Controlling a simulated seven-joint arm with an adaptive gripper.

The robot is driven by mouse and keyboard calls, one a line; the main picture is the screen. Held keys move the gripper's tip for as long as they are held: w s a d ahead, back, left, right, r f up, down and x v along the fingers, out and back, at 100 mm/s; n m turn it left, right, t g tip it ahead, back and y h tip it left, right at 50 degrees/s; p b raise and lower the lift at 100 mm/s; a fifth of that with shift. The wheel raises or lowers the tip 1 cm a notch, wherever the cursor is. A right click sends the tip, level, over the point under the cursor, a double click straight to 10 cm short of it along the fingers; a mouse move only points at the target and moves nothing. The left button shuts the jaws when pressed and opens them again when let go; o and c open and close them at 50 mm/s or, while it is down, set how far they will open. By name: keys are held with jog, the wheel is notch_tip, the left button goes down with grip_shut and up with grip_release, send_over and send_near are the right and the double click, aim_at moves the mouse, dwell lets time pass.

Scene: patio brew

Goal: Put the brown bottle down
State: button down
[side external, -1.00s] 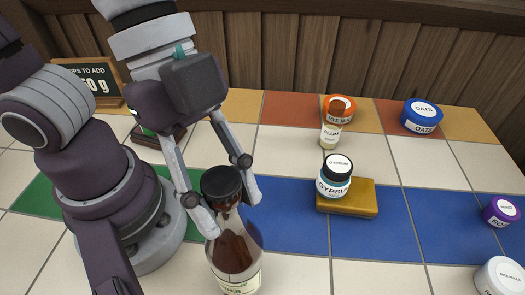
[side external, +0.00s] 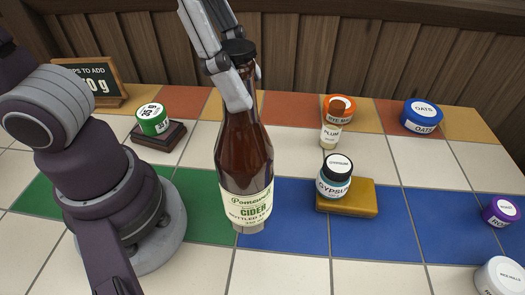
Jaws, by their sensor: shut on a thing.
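The brown bottle (side external: 243,155) is a cider bottle with a cream label and a black cap, seen in the side external view left of centre. My gripper (side external: 240,78) is shut on its neck, just below the cap. The bottle hangs close to upright, with its base in front of the green and blue tiles. I cannot tell exactly how far its base is above the tiled top.
A gypsum jar (side external: 334,178) stands on a yellow block (side external: 362,197) to the right. A green-lidded jar (side external: 153,119) sits on a dark stand at left. Orange (side external: 340,107), blue (side external: 422,116), purple (side external: 500,211) and white (side external: 499,277) containers stand further right.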

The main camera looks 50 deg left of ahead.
jog(key=w+a+f+n+t+y, duration=0.1)
jog(key=a+f+n+y, duration=0.1)
jog(key=a+n, duration=0.5)
jog(key=w+a+f+n+y, duration=0.1)
jog(key=a+n+y, duration=0.1)
jog(key=a+n, duration=0.45)
jog(key=w+a+f, duration=0.1)
jog(key=w+f, duration=0.1)
jog(key=w, duration=0.6)
jog(key=w+f, duration=0.3)
jog(key=w, duration=0.4)
jog(key=shift+w+a, duration=0.35)
jog(key=shift+a, duration=0.05)
jog(key=shift+f+y, duration=0.15)
jog(key=shift+y, duration=0.15)
jog(key=c, duration=0.8)
grip_release()
